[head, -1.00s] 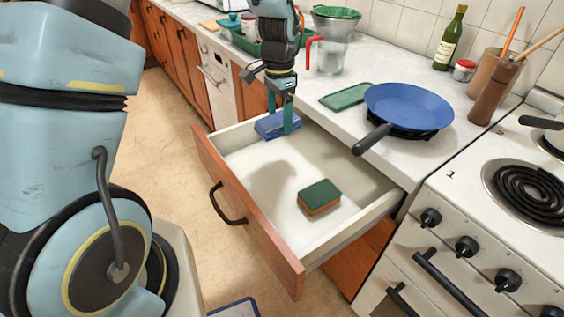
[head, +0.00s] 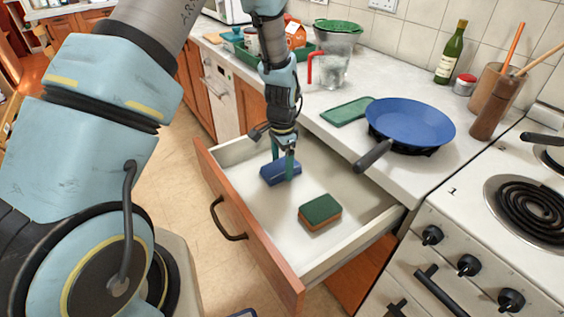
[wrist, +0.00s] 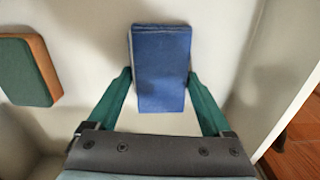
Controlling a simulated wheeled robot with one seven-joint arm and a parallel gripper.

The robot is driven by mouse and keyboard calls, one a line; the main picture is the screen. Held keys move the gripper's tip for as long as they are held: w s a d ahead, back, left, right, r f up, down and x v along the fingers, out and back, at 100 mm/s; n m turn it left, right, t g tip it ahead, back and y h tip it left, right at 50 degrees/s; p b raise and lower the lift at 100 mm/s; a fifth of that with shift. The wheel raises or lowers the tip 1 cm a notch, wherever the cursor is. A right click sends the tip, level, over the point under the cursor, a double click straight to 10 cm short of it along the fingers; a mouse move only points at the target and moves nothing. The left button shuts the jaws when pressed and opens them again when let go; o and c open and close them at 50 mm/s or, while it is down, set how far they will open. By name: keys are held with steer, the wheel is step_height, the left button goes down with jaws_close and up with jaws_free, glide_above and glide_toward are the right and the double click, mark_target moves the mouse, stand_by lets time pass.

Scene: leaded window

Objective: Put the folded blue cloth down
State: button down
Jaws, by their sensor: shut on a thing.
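The folded blue cloth (head: 281,172) is between the two green fingers of my gripper (head: 284,160), inside the open drawer (head: 255,210), toward its back left part. In the wrist view, the cloth (wrist: 161,68) is a neat dark blue rectangle, with a finger of my gripper (wrist: 160,85) against each side edge. My gripper is shut on it. The cloth is low, close to the drawer's white floor; I cannot tell whether it touches.
A sponge (head: 320,211) with a green top and orange-brown underside lies in the drawer, also in the wrist view (wrist: 28,70). The drawer floor between them is bare. On the counter are a blue pan (head: 411,124), a green cloth (head: 347,111) and a clear jug (head: 335,60).

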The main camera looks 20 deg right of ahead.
mark_target(282, 165)
steer(key=shift+f, duration=0.1)
steer(key=shift+f, duration=0.15)
jaws_free()
steer(key=shift+r, duration=0.25)
step_height(282, 165, up, 12)
steer(key=b, duration=0.3)
steer(key=w+a+r+n, duration=0.25)
steer(key=a+n, duration=0.35)
steer(key=a, duration=0.8)
steer(key=s+a+r+n, duration=0.1)
steer(key=s+a+n, duration=0.2)
steer(key=a+n, duration=0.2)
steer(key=s+a+r+n+t, duration=0.1)
steer(key=s+a+r+n, duration=0.1)
steer(key=a, duration=1)
steer(key=s+n, duration=0.1)
steer(key=n, duration=0.1)
steer(key=shift+s+n+t, duration=0.3)
steer(key=shift+n, duration=0.1)
